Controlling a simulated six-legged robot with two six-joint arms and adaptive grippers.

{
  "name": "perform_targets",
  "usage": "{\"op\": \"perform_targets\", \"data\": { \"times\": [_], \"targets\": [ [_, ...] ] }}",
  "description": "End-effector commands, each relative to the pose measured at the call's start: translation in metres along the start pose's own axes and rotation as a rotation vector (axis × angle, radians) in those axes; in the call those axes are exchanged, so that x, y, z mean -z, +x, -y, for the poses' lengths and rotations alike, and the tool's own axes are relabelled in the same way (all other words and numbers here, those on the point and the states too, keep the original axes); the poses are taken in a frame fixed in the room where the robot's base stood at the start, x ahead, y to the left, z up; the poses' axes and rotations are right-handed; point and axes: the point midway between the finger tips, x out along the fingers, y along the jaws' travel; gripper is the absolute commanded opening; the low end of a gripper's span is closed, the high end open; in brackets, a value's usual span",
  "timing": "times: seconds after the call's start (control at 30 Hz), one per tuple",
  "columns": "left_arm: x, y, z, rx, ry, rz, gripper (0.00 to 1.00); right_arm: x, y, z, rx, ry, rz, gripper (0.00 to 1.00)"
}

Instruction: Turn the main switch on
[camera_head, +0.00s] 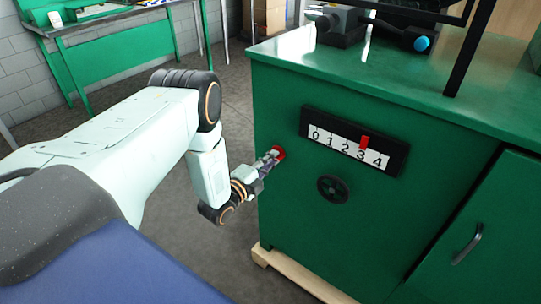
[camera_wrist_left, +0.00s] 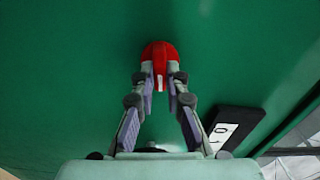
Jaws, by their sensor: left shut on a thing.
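The main switch is a red knob (camera_head: 278,153) on the front of the green cabinet, left of the number scale. In the left wrist view the red knob (camera_wrist_left: 159,58) sits between my fingertips, with a white mark on its lower part pointing down toward the gripper. My left gripper (camera_head: 267,162) reaches in from the left and is shut on the knob. In the left wrist view its two fingers (camera_wrist_left: 160,80) touch the knob's sides. The fingers hide part of the knob. My right gripper is not in view.
The green cabinet (camera_head: 285,235) carries a black scale (camera_head: 350,141) numbered 0 to 4 with a red marker near 3, and a black handwheel (camera_head: 334,189) below. A door handle (camera_head: 468,243) is at right. A machine stands on top. A green bench (camera_head: 105,50) is behind.

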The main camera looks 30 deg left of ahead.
Motion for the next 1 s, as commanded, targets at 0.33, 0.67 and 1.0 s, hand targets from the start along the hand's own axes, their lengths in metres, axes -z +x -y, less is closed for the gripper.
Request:
{"op": "perform_targets", "data": {
  "times": [0.33,0.67,1.0],
  "targets": [
    [0.0021,0.0012,0.0006,0.003,0.12,-0.006,0.0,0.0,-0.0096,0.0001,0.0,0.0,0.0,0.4],
    [0.0021,0.0011,-0.0002,0.002,0.139,-0.006,0.0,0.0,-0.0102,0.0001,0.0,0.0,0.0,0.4],
    [0.0017,0.0008,-0.0005,0.001,0.138,-0.005,0.25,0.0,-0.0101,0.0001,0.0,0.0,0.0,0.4]
  ]
}}
